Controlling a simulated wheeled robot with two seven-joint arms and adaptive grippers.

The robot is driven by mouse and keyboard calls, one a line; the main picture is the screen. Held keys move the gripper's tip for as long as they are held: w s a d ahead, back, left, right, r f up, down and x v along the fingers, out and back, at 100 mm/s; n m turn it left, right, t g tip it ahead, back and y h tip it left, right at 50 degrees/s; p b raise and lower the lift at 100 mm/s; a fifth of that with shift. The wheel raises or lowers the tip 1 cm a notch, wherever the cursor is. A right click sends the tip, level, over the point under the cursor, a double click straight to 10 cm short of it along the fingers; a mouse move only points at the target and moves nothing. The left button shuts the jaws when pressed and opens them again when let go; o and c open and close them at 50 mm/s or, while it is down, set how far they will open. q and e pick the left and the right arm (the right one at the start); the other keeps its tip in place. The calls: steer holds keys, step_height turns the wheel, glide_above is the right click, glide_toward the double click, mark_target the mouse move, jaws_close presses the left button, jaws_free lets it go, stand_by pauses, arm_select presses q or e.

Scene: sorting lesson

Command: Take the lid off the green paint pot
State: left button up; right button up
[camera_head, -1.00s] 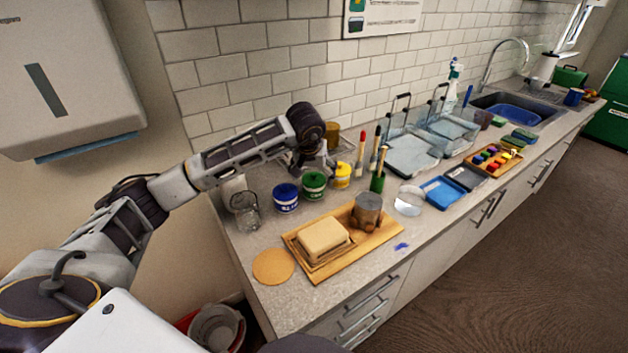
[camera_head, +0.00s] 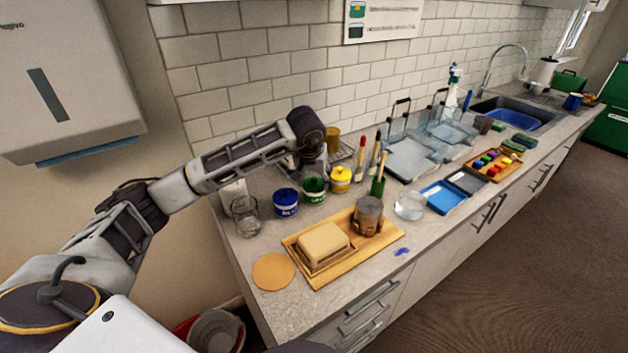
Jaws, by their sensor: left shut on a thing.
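The green paint pot (camera_head: 314,195) stands on the counter between the blue pot (camera_head: 286,205) and the yellow pot (camera_head: 340,182). My left gripper (camera_head: 314,174) comes down over the top of the green pot and is shut on its lid. The fingers and wrist hide much of the lid, so I cannot tell whether it is apart from the pot. My right gripper is not in view.
A glass jar (camera_head: 245,217) stands left of the pots.

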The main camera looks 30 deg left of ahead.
mark_target(314, 179)
arm_select(q)
steer(key=shift+r, duration=0.55)
jaws_close()
step_height(314, 179, up, 9)
steer(key=shift+f, duration=0.2)
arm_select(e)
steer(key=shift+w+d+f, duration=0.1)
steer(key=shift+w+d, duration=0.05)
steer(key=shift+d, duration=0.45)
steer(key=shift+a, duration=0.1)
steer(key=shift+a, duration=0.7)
